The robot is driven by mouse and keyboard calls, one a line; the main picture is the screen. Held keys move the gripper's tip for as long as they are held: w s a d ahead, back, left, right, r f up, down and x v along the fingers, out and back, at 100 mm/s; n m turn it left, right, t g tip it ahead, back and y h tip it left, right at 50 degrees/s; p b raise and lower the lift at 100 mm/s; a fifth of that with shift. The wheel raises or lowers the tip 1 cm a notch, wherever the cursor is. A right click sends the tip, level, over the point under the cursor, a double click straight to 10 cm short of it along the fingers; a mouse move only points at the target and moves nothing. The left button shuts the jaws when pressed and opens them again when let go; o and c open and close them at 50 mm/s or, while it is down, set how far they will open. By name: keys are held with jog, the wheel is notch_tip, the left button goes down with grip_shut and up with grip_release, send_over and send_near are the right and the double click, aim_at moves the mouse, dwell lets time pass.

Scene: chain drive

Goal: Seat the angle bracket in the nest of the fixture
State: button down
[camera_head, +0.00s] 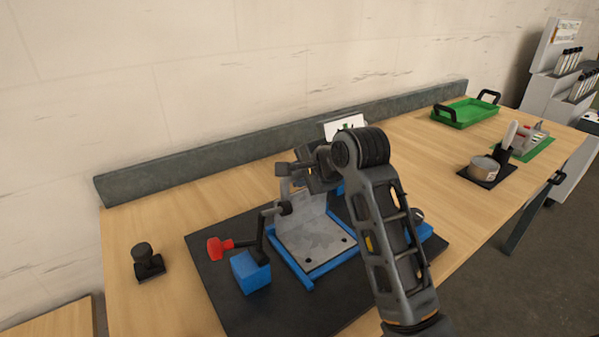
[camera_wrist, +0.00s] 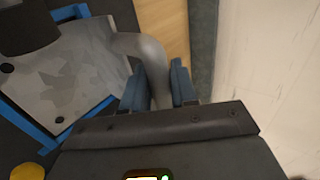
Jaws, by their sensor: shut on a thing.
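The angle bracket (camera_head: 313,238) is a grey metal plate with holes and a raised part at its back. It lies within the blue edges of the fixture (camera_head: 312,270). The wrist view shows the bracket (camera_wrist: 65,70) beside a blue edge (camera_wrist: 112,105). My gripper (camera_head: 287,170) is above the bracket's back. In the wrist view its blue fingers (camera_wrist: 160,85) are shut around a grey curved part that seems to belong to the bracket. A black clamp with a red handle (camera_head: 215,248) stands at the left. My arm hides the fixture's right side; full seating cannot be told.
A blue block (camera_head: 250,272) and a dark mat (camera_head: 225,300) lie around the fixture. A black stamp-like object (camera_head: 147,262) stands at the left. A green tray (camera_head: 468,113) and a tin (camera_head: 484,168) are far right. A grey ledge (camera_head: 220,158) runs along the wall.

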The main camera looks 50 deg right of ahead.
jog(key=c, duration=0.8)
grip_release()
jog(key=shift+c, duration=0.2)
jog(key=shift+o, duration=0.2)
jog(key=shift+f, duration=0.2)
jog(key=v, duration=0.8)
jog(key=shift+b, duration=0.3)
